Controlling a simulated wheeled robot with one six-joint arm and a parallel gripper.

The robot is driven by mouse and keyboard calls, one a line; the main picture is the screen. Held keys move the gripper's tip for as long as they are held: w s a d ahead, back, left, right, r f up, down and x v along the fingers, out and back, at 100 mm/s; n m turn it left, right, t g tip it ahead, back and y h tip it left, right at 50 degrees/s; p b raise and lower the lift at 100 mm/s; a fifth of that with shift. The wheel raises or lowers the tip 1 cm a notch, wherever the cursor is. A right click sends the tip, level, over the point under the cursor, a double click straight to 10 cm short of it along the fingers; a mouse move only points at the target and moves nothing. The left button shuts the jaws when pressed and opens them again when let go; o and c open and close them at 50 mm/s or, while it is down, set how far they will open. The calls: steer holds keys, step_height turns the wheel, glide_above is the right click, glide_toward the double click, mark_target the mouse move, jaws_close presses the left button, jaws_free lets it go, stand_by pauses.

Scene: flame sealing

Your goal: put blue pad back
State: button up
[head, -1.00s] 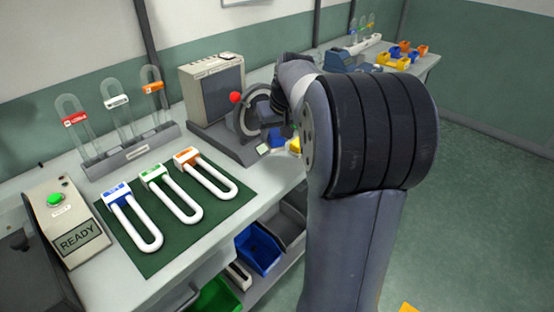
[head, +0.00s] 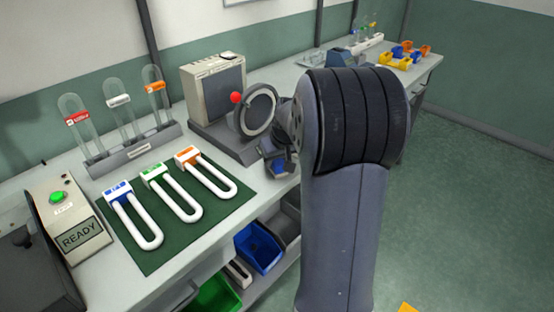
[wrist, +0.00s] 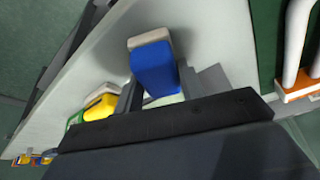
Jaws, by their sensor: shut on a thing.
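The blue pad (wrist: 153,70) has a pale end and sits between the two grey fingers of my gripper (wrist: 160,88) in the wrist view. My gripper is shut on it. In the head view the blue pad (head: 278,168) shows only in part below my wrist, near the bench's front edge; my arm hides most of the gripper. In the wrist view a yellow pad (wrist: 100,105) and a green one (wrist: 75,120) lie on the bench beside the gripper. I cannot tell whether the blue pad touches the bench.
A machine with a round ring and red knob (head: 236,98) stands behind my gripper. A dark green mat (head: 155,257) holds three white U-shaped tubes. A rack (head: 135,153) of glass tubes stands behind. A blue bin (head: 262,250) sits under the bench.

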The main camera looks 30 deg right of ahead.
steer(key=shift+r, duration=0.1)
steer(key=shift+f, duration=0.2)
steer(key=o, duration=0.9)
steer(key=shift+r, duration=0.1)
steer(key=shift+s+r, duration=0.1)
steer(key=shift+r, duration=0.4)
steer(key=v, duration=1.1)
steer(key=shift+r, duration=0.1)
